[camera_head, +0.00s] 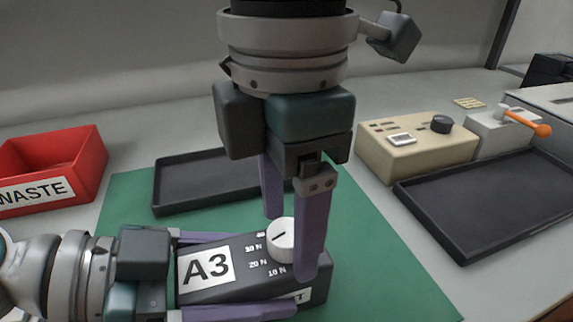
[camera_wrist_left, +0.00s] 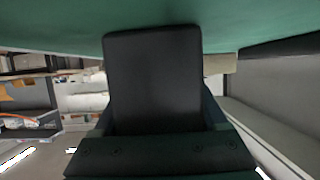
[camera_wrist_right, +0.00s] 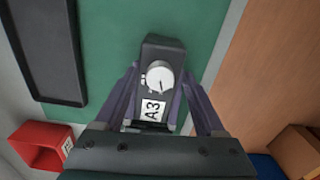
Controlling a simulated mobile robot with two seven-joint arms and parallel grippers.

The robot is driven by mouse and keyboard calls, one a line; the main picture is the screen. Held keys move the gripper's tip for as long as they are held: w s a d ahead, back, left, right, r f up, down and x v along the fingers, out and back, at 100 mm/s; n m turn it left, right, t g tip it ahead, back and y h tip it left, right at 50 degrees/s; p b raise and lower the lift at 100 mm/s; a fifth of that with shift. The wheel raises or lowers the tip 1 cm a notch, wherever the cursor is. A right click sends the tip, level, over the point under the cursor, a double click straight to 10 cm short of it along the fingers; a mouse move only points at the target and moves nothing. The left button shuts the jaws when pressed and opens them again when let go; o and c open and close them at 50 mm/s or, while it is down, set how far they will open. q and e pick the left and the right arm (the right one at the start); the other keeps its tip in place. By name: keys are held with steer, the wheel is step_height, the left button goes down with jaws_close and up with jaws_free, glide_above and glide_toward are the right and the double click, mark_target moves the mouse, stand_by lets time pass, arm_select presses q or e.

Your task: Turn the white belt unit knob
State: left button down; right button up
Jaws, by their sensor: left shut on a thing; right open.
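The white knob (camera_head: 281,240) sits on top of a black unit (camera_head: 240,289) labelled A3. A scale in N is printed beside the knob, and the knob has a dark pointer line. It also shows in the right wrist view (camera_wrist_right: 160,78). My left gripper (camera_head: 262,272) is shut on the black unit, one finger along each long side. My right gripper (camera_head: 290,245) points down from above, open, with its fingers on either side of the knob; contact cannot be told. In the left wrist view the unit's dark end (camera_wrist_left: 155,80) fills the middle.
A green mat (camera_head: 400,270) lies under the unit. A dark tray (camera_head: 168,190) is behind it, and a larger dark tray (camera_head: 470,245) is at right. A red WASTE bin (camera_head: 80,160) stands at left. A beige box with a black knob (camera_head: 420,155) stands at back right.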

steer(key=shift+c, duration=0.4)
jaws_close()
